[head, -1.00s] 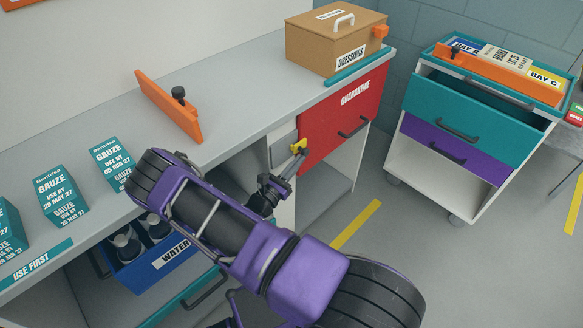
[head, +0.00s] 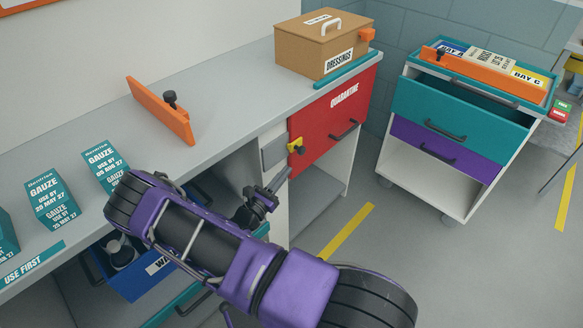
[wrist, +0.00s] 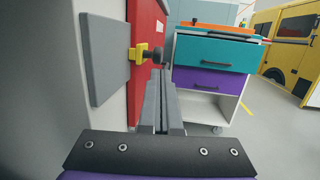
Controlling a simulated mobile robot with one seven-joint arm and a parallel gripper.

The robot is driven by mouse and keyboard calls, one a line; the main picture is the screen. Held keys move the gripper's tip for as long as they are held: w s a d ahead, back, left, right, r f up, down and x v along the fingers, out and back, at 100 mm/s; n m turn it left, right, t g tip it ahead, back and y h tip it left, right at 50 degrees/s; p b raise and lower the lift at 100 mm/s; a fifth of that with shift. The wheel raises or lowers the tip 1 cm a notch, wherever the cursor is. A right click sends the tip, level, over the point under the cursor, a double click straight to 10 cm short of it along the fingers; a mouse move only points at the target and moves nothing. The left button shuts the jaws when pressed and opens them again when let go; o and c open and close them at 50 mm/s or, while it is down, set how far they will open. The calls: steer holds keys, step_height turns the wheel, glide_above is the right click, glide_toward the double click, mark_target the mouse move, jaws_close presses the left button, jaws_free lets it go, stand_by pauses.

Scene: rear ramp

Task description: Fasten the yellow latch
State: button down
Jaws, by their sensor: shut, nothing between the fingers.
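The yellow latch (head: 294,145) is at the left edge of the red QUARANTINE drawer front (head: 336,115), beside a grey plate (head: 273,153). A black knob sticks out from it. In the wrist view the latch (wrist: 136,53) and its knob lie just left of and beyond my fingertips. The grey plate (wrist: 104,58) is left of it. My gripper (head: 286,174) is shut and empty, a little below the latch, with a visible gap in the head view. In the wrist view its fingers (wrist: 159,77) point forward, together. Whether the latch is engaged cannot be told.
A counter (head: 225,105) above holds gauze boxes, an orange bracket (head: 162,110) and a DRESSINGS box (head: 322,45). A blue WATER bin (head: 140,280) is below my arm. A teal and purple drawer cart (head: 455,115) stands right. Floor between is clear.

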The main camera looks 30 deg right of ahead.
steer(key=v, duration=0.8)
steer(key=shift+a, duration=0.1)
